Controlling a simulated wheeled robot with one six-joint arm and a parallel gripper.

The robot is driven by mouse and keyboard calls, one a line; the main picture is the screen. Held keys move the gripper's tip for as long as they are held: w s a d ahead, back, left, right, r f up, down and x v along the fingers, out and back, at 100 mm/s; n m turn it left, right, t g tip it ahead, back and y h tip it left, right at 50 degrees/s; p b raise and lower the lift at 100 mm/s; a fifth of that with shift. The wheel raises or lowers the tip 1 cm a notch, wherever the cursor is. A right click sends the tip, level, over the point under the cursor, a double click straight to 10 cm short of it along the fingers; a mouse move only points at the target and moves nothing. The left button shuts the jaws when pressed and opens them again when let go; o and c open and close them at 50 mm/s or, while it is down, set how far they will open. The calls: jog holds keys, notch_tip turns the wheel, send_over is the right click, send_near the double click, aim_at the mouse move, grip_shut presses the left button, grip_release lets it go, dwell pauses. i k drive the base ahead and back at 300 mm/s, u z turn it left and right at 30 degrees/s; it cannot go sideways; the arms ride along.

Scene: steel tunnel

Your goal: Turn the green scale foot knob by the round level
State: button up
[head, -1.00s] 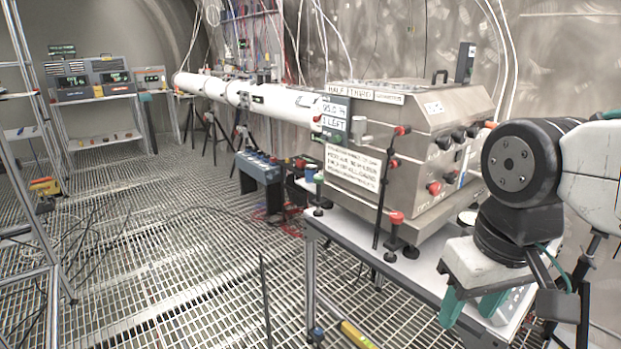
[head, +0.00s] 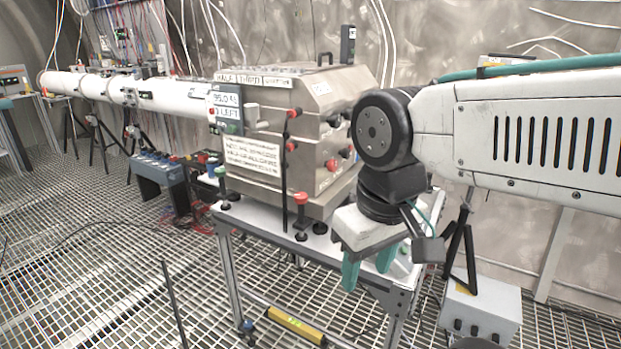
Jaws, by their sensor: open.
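My gripper (head: 368,267) has two teal fingers pointing down, apart and empty, over the right end of the white-topped table (head: 262,226). A small green knob (head: 220,172) on a dark post stands at the left end of the table, beside the steel box (head: 295,135), well left of my gripper. I cannot tell whether it is the scale foot knob. A pale, partly greenish object (head: 402,262) sits just right of the fingers, partly hidden by them. I cannot make out the round level or a scale clearly.
A yellow level-like bar (head: 297,326) lies low below the table. A grey box (head: 481,311) and black tripod (head: 463,245) stand at right. The grating at front left is mostly open.

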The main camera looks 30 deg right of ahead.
aim_at(220, 172)
jog(key=z, duration=0.05)
jog(key=k, duration=0.6)
jog(key=u, duration=0.4)
jog(key=i, duration=1.55)
jog(key=z, duration=0.55)
